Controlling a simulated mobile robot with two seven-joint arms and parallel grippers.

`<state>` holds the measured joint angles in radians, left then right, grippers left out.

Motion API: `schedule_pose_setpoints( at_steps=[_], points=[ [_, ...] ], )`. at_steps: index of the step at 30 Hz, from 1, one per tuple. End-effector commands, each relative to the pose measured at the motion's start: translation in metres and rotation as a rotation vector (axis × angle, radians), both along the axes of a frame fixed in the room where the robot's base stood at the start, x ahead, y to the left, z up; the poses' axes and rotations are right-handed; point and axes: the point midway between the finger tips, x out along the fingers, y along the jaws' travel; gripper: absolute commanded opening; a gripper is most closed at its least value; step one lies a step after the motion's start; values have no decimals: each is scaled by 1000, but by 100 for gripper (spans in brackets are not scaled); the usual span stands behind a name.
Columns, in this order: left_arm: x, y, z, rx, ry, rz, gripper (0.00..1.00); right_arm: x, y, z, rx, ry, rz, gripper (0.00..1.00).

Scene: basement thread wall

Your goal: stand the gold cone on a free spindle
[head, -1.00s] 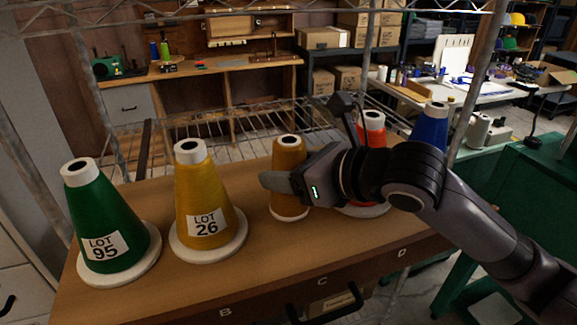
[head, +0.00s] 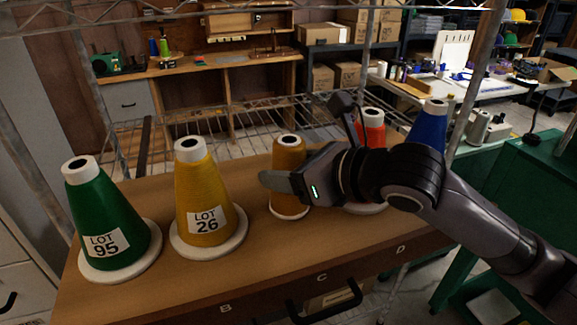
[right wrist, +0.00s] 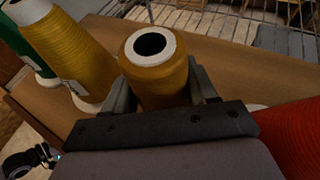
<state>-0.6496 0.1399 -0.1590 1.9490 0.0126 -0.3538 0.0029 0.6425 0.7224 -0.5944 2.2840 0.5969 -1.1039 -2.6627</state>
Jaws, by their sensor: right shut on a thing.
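The gold cone (head: 287,176), brownish gold with a white top ring, stands upright in my right gripper (head: 283,183). The gripper reaches in from the right and is shut on it. In the right wrist view the gold cone (right wrist: 158,82) sits between the two fingers, its dark top hole open. A white rim shows at its foot in the head view; I cannot tell whether it touches the shelf. No bare spindle is visible. My left gripper is not in view.
A green LOT 95 cone (head: 104,222) and a yellow LOT 26 cone (head: 202,190) stand on white discs at left. A red cone (head: 375,128), partly hidden by my arm, and a blue cone (head: 430,126) stand at right. The wooden shelf (head: 255,262) is clear in front.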

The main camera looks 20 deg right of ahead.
Motion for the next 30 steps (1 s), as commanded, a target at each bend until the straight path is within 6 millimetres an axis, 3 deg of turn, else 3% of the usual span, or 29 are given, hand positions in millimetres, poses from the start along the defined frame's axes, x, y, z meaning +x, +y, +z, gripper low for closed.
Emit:
schedule_pose_setpoints(
  at_steps=[6,7,9,10,22,30],
  points=[
    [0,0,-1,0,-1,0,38,0,0,-2,1,-1,0,22],
    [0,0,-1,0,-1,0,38,0,0,-2,1,-1,0,60],
    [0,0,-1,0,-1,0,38,0,0,-2,1,-1,0,83],
    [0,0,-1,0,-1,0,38,0,0,-2,1,-1,0,87],
    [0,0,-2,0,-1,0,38,-4,-3,-1,-2,0,-1,87],
    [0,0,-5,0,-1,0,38,-30,-20,12,-4,-3,-2,87]
  ],
)
